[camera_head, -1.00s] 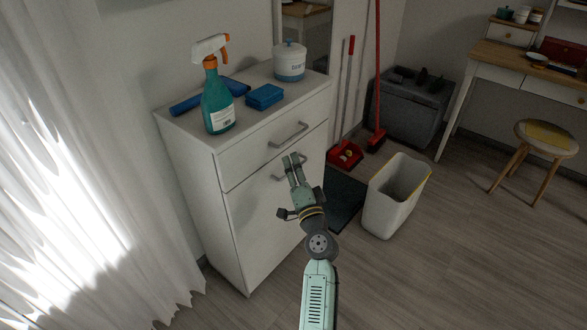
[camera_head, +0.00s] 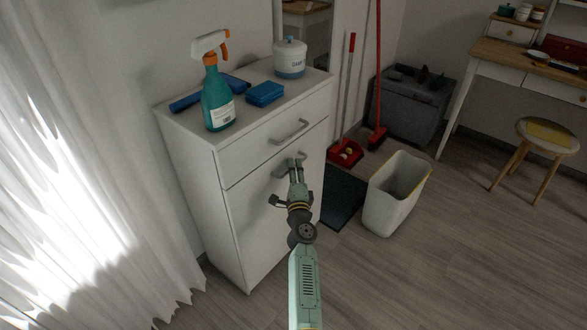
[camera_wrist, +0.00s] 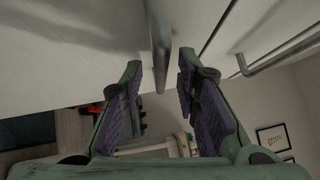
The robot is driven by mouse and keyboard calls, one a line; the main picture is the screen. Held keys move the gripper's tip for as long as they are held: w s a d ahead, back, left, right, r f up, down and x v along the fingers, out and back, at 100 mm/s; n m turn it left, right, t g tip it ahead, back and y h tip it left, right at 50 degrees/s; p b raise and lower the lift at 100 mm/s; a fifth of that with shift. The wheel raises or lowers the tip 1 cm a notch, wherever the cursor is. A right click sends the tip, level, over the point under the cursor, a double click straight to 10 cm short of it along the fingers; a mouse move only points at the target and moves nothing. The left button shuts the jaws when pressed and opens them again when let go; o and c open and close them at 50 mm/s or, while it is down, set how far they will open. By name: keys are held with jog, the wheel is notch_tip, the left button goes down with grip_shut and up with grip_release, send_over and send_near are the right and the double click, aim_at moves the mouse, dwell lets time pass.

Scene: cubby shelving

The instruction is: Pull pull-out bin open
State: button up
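The pull-out bin's front (camera_head: 252,220) is the large white lower panel of the white cabinet. It looks closed, flush with the cabinet. Its grey bar handle (camera_head: 281,170) sits near the panel's top edge, partly hidden by my gripper (camera_head: 296,164). In the wrist view, my gripper (camera_wrist: 160,75) has its two purple-padded fingers apart. A grey handle bar (camera_wrist: 158,35) runs into the gap between them, with space visible on both sides. I cannot tell whether either finger touches the bar.
A drawer (camera_head: 262,150) with its own handle (camera_head: 290,131) is above. A spray bottle (camera_head: 217,95), blue sponge (camera_head: 265,94) and white canister (camera_head: 290,60) stand on top. A waste bin (camera_head: 393,200) stands to the right. Floor in front is clear.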

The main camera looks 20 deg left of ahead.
jog(key=shift+w+a+r, duration=0.1)
jog(key=shift+w+a, duration=0.15)
jog(key=shift+w, duration=0.3)
jog(key=shift+c, duration=0.5)
grip_shut()
